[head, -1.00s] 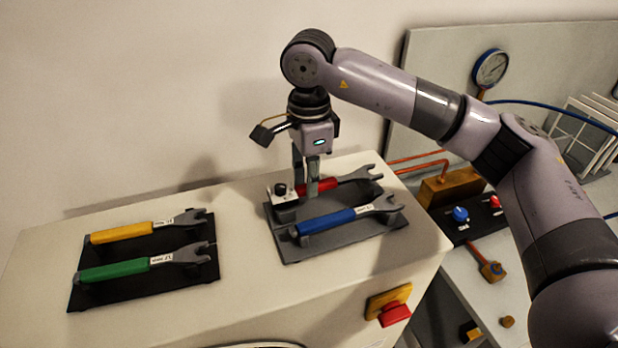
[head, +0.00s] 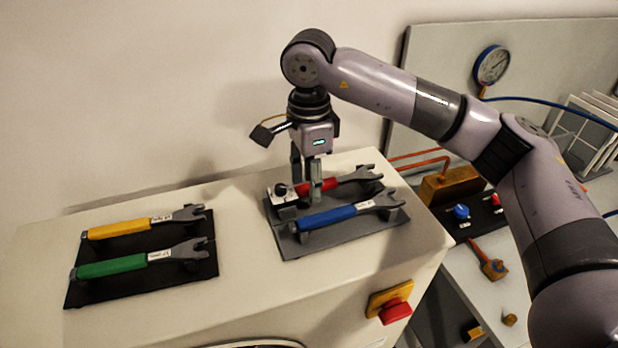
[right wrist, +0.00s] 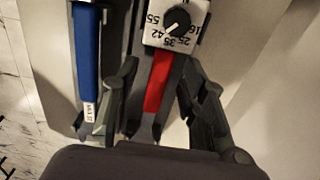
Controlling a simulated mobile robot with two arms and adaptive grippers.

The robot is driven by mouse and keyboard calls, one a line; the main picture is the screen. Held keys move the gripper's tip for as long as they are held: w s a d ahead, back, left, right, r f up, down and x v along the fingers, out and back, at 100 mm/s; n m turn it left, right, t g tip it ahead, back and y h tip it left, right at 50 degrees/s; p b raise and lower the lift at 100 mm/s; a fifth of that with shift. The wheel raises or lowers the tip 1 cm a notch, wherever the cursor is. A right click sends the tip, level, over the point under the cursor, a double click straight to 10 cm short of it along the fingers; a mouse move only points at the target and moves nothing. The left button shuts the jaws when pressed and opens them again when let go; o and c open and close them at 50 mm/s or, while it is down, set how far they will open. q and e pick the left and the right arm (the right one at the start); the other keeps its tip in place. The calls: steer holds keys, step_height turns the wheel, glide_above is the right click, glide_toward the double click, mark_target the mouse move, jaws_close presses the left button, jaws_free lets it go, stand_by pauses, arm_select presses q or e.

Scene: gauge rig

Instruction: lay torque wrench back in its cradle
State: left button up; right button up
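The torque wrench (head: 345,179) has a red handle, a grey open jaw and a white dial block (head: 284,194) with a black knob at its handle end. It lies along the back of a grey cradle plate (head: 325,240). My right gripper (head: 309,188) points down over the red handle, hiding part of it. In the right wrist view the fingers stand apart on either side of the red handle (right wrist: 158,85), with gaps showing, and the dial block (right wrist: 175,22) lies beyond. My left gripper is not in view.
A blue-handled wrench (head: 328,217) lies close in front on the same plate. Yellow (head: 118,229) and green (head: 112,266) wrenches lie on a black plate (head: 195,283) at left. Bare tabletop separates the plates.

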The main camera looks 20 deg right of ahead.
step_height(320, 180, up, 12)
stand_by(0.7)
